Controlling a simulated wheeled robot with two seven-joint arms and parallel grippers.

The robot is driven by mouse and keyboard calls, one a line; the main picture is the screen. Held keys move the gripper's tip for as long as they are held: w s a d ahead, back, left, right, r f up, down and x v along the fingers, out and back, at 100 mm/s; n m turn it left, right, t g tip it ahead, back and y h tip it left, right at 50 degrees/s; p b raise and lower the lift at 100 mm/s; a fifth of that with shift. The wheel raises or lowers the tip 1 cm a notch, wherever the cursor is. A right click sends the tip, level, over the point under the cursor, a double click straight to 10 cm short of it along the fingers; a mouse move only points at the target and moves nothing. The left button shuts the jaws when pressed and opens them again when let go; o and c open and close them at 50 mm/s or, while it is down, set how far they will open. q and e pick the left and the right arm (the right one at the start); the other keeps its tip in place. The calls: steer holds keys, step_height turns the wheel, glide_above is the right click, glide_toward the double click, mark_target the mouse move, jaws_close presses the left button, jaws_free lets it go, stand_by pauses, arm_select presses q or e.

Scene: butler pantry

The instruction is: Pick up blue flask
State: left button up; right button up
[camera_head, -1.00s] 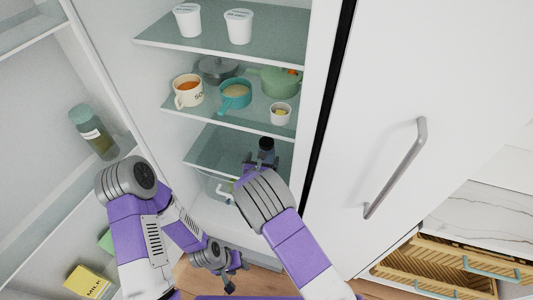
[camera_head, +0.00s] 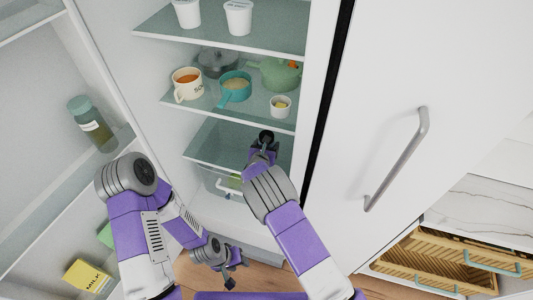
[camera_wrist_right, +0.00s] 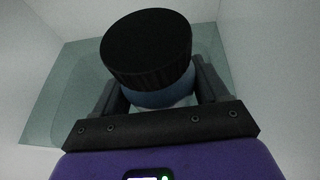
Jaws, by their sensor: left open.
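The blue flask (camera_wrist_right: 160,97) stands upright in the fridge, its black cap on top. In the head view only its dark cap (camera_head: 266,136) shows clearly, at the lower glass shelf; my right gripper hides the body. My right gripper (camera_wrist_right: 160,92) has one finger on each side of the flask, just below the cap. The fingers look close to the flask, but I cannot tell whether they press on it. My left gripper (camera_head: 236,274) is open and empty, low in front of the fridge and away from the flask.
Above the flask, a shelf (camera_head: 215,110) holds a mug (camera_head: 187,84), a teal pan (camera_head: 235,87), a small cup (camera_head: 281,106) and a green pot (camera_head: 282,74). A jar (camera_head: 92,124) and a milk carton (camera_head: 88,276) sit in the door at left. A closed door (camera_head: 420,70) is at right.

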steer(key=c, duration=0.7)
steer(key=shift+r, duration=0.15)
